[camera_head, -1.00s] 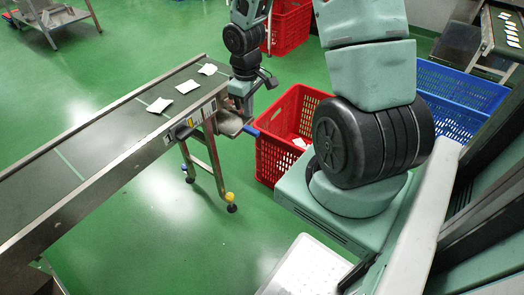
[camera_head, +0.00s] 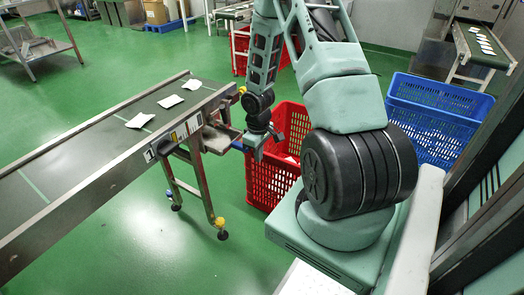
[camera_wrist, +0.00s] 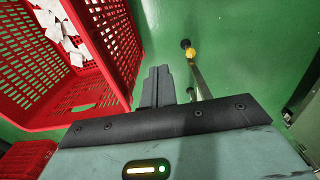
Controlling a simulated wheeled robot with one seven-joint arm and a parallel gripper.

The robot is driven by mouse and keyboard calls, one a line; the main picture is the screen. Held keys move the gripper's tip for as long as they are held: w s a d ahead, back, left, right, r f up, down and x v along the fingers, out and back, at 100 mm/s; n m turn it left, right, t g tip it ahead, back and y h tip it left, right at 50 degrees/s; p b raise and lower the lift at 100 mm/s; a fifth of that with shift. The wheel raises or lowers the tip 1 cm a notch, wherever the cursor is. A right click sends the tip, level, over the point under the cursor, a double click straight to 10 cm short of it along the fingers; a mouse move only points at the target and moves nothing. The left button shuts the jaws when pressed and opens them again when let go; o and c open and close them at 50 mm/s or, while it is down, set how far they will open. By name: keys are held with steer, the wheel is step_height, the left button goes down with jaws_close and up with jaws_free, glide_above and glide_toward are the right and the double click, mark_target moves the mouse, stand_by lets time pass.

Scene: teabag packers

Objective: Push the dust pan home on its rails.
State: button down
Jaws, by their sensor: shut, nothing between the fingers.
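The dust pan (camera_head: 213,139) is a shallow metal tray under the conveyor's near right end. It sticks out from the conveyor frame toward the red crate. A blue handle (camera_head: 238,145) is at its outer end. My gripper (camera_head: 252,157) points down just right of the handle, over the crate's left side; whether it touches the handle is not clear. In the wrist view the gripper fingers (camera_wrist: 158,86) are together with nothing between them. The pan is not clearly visible in that view, and its rails are hidden.
The conveyor (camera_head: 95,150) carries white teabags (camera_head: 170,101). Its leg with a yellow foot (camera_wrist: 190,53) shows in the wrist view. A red crate (camera_head: 264,185) with white packets stands below my gripper. A blue crate (camera_head: 440,105) is at right. Green floor is clear at lower left.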

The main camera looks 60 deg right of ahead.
steer(key=w, duration=0.2)
steer(key=shift+w+a+r, duration=0.1)
steer(key=shift+w, duration=0.25)
steer(key=w, duration=0.1)
steer(key=w+p, duration=0.1)
steer(key=shift+w+a+r, duration=0.15)
steer(key=shift+w+r, duration=0.05)
steer(key=shift+w, duration=0.2)
steer(key=shift+w+f+p, duration=0.15)
steer(key=shift+w+p, duration=0.15)
steer(key=shift+w, duration=0.15)
